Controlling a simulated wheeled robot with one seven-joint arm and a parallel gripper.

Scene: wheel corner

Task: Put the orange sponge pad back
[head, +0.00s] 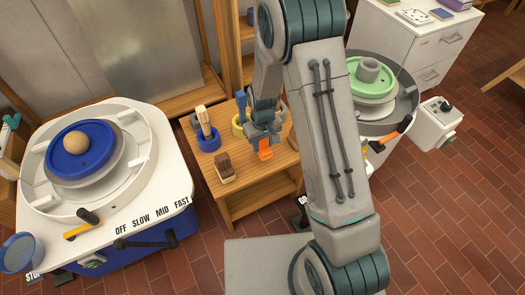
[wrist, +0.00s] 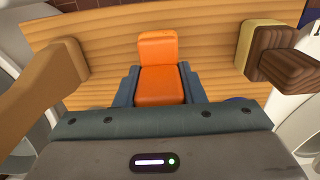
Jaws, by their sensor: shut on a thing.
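The orange sponge pad (head: 265,154) is between the fingers of my gripper (head: 264,141), over the small wooden table (head: 240,192). In the wrist view the orange pad (wrist: 159,60) stands out beyond the fingers, one dark finger on each side of it. My gripper is shut on it. I cannot tell whether the pad's far end touches the tabletop. My arm hides the right part of the table.
On the table are a blue ring holder (head: 209,142) with a wooden-handled tool, a yellow holder (head: 238,127) and a brown brush (head: 225,167). A pottery wheel (head: 150,190) stands left; another, with a green disc (head: 346,78), stands right.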

